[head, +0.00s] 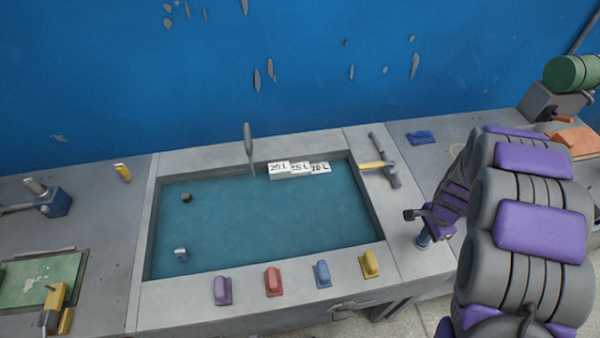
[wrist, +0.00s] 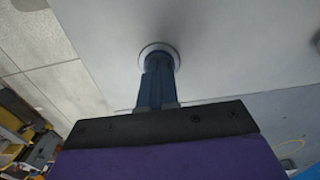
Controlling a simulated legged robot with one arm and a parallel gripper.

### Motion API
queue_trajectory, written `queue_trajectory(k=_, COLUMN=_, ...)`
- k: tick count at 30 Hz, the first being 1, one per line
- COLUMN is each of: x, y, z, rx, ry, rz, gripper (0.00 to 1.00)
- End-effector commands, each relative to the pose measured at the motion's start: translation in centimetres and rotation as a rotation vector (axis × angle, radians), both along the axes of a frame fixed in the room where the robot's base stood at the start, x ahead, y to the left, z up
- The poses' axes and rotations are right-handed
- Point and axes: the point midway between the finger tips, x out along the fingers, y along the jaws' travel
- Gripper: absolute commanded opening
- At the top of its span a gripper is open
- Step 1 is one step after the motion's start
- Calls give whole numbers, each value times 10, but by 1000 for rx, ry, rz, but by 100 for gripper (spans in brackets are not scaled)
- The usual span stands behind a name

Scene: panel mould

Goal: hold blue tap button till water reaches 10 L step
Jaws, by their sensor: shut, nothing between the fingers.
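The sink basin (head: 384,248) holds blue-green water (head: 270,220) across its whole floor. The water meets the lower edge of the blocks. In the wrist view, the fingertips meet a pale round ring (wrist: 143,52) on the counter. They hide any button inside, so its colour is unclear.
Purple (head: 222,291), red (head: 273,282), blue (head: 322,274) and yellow (head: 369,264) blocks line the front rim. A blue item (head: 420,138) lies on the back right counter.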

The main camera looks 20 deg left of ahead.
Motion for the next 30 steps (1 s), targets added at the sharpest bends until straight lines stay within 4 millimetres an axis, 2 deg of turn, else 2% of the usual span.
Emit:
queue_trajectory(k=8, x=0, y=0, z=6, rx=0, ry=0, rz=0, gripper=0)
queue_trajectory(k=30, x=0, y=0, z=70, rx=0, ry=0, rz=0, gripper=0)
